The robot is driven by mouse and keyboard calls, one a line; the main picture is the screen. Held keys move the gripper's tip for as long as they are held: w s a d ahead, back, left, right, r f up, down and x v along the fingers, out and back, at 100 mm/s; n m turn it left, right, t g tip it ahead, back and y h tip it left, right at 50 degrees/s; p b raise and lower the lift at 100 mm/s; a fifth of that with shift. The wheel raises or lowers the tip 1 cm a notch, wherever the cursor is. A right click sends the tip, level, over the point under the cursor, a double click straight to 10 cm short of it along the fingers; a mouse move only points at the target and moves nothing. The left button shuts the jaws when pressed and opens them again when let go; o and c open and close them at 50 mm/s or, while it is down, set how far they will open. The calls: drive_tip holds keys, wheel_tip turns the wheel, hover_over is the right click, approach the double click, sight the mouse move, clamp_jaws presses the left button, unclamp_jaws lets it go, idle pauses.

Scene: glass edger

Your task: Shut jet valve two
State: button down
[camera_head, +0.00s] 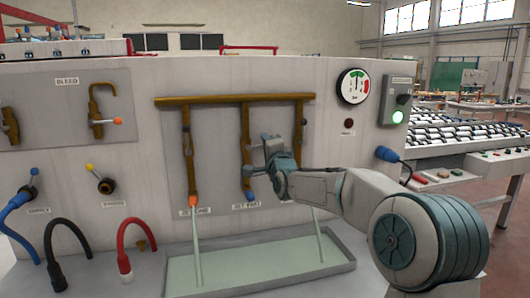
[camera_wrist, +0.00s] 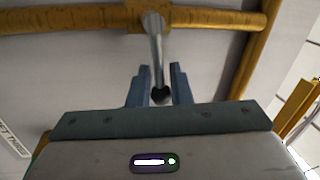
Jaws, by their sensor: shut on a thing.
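Jet valve two sits on the middle brass drop pipe (camera_head: 246,140), above a label that seems to read jet two (camera_head: 246,206). A blue nozzle (camera_head: 250,197) ends this pipe, and I see no water stream below it. My gripper (camera_head: 262,168) is at the valve and covers its handle in the head view. In the wrist view, a grey metal lever (camera_wrist: 155,45) with a dark round end comes down from the brass valve body (camera_wrist: 148,14). The two fingers (camera_wrist: 160,88) are shut on the lever near that end.
A pale stream falls from jet one's orange nozzle (camera_head: 193,201) into the tray (camera_head: 345,264). Another stream (camera_head: 318,236) falls at right, its nozzle hidden by my arm. A brass header pipe (camera_head: 230,99) runs above. A gauge (camera_head: 353,86) and lit green button (camera_head: 398,117) are at right.

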drive_tip(key=shift+f+m+h+b, duration=0.3)
drive_tip(key=shift+f+m+b, duration=0.2)
drive_tip(key=shift+m+b, duration=0.35)
drive_tip(key=c, duration=1.4)
unclamp_jaws()
drive_tip(key=shift+d, duration=0.1)
drive_tip(key=b+v, duration=0.2)
drive_tip(key=v, duration=1.1)
drive_tip(key=shift+s+f, duration=0.2)
drive_tip(key=shift+s, duration=0.15)
